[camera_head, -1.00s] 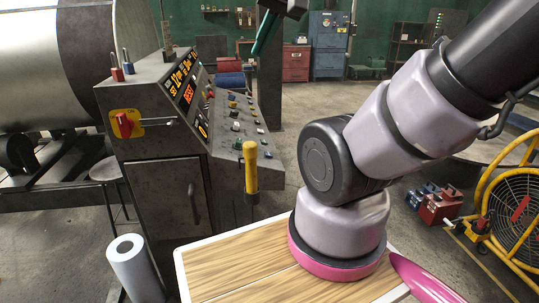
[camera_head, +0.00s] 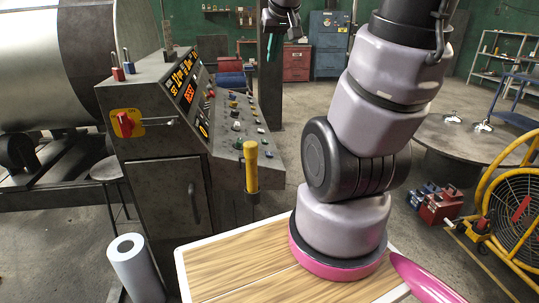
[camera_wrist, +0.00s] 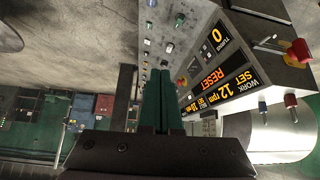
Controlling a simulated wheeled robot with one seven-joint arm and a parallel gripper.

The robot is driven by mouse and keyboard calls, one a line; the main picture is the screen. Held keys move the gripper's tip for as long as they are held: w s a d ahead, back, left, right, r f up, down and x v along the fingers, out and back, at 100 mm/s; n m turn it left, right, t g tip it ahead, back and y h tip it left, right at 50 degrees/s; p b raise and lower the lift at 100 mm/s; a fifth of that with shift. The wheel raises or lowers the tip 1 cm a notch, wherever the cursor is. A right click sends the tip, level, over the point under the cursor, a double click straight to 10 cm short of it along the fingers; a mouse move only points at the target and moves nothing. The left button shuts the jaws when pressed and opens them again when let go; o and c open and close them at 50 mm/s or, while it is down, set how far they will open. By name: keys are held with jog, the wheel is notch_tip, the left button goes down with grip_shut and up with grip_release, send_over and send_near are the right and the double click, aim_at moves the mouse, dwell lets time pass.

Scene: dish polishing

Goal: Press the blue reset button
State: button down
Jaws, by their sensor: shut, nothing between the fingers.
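The control console (camera_head: 150,95) stands left of centre in the head view, with a sloped panel (camera_head: 222,135) of small coloured buttons and a lit display (camera_head: 188,92) reading RESET. In the wrist view the panel (camera_wrist: 160,40) lies beyond the fingers, with the display (camera_wrist: 215,80) to the right. A small bluish button (camera_wrist: 151,4) shows at the wrist view's top edge; I cannot tell whether it is the reset button. My gripper (camera_head: 270,48) is shut and empty, high above and beyond the panel in the head view. Its teal fingers (camera_wrist: 160,98) hide part of the panel in the wrist view.
A yellow-handled lever (camera_head: 251,165) rises at the console's front right. A red rotary switch (camera_head: 125,123) is on its front. A white roll (camera_head: 136,268) stands at lower left. A yellow-framed fan (camera_head: 510,205) and round table (camera_head: 465,140) are at right. Open floor lies behind the console.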

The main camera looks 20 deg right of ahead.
jog(key=w+d+f+n, duration=0.2)
jog(key=w+d+f, duration=0.4)
jog(key=w, duration=0.2)
jog(key=n+t, duration=0.1)
jog(key=n, duration=0.3)
send_over(269, 154)
jog(key=s+d, duration=0.3)
jog(key=d, duration=0.1)
notch_tip(269, 154, down, 14)
notch_tip(269, 154, down, 11)
jog(key=w+n+t+y, duration=0.1)
jog(key=n+t+y, duration=0.1)
jog(key=y, duration=0.1)
jog(key=shift+d+n+y, duration=0.3)
jog(key=shift+d+y, duration=0.1)
jog(key=shift+d, duration=0.05)
jog(key=shift+w+f, duration=0.1)
jog(key=shift+f, duration=0.1)
jog(key=shift+w+a+f, duration=0.15)
jog(key=shift+a+f, duration=0.35)
jog(key=shift+f, duration=0.85)
jog(key=shift+w+a+f, duration=0.1)
jog(key=shift+a+f, duration=0.35)
jog(key=shift+f, duration=0.9)
jog(key=shift+w+a+f, duration=0.15)
jog(key=shift+a+f, duration=0.35)
jog(key=shift+f, duration=0.85)
jog(key=shift+f, duration=0.1)
jog(key=shift+a+f, duration=0.15)
jog(key=shift+f, duration=0.15)
